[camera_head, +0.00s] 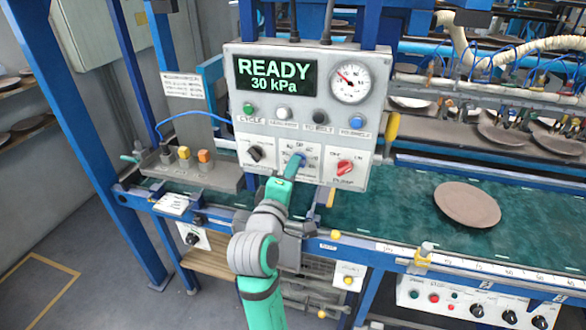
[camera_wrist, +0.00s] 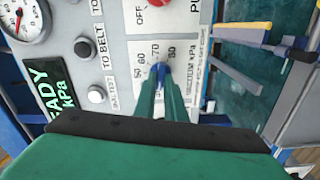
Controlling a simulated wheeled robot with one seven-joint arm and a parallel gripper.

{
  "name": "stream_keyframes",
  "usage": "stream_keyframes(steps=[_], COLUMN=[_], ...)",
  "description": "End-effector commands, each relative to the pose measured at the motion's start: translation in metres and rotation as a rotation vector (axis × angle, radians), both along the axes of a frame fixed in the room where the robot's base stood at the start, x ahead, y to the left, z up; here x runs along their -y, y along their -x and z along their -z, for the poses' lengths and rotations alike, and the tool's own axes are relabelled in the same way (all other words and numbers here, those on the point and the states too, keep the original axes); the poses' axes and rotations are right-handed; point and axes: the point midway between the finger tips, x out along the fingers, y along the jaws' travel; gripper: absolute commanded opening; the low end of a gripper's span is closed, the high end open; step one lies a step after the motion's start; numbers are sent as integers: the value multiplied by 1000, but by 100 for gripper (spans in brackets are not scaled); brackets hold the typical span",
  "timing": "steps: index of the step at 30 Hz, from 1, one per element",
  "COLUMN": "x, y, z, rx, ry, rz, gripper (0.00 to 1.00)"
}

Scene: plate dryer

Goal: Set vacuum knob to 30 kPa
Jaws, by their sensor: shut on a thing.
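The control panel (camera_head: 227,105) stands upright in the middle of the head view. Its green display (camera_head: 268,76) reads "READY" and "30 kPa". The blue vacuum knob (camera_head: 301,157) sits on the lower middle of the panel, on a white printed scale. My gripper (camera_head: 296,165) reaches up to the knob and is shut on it. In the wrist view the green fingers of my gripper (camera_wrist: 168,97) close on the blue knob (camera_wrist: 161,69), with scale numbers such as 50, 60, 70 and 80 beside it. The fingers hide part of the knob and scale.
A red pump knob (camera_head: 345,167) is right of the vacuum knob, a black knob (camera_head: 255,153) left. Several push buttons and a round gauge (camera_head: 350,83) are above. A brown plate (camera_head: 467,205) lies on the green belt (camera_head: 400,190) at the right.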

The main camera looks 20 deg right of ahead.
Motion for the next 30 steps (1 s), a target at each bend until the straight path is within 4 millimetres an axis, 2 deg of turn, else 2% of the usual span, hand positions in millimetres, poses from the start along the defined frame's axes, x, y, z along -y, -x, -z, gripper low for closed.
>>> stream_keyframes(steps=[7,8,9,10,22,30], x=[0,0,0,0,-4,-29], y=[1,1,1,1,6,43], z=[1,1,1,1,1,1], rx=[-3,-2,-2,-2,0,-1], ry=[-2,-3,-3,-3,-1,-3], rz=[2,2,2,2,1,0], gripper=[0,15,24,29,29,29])
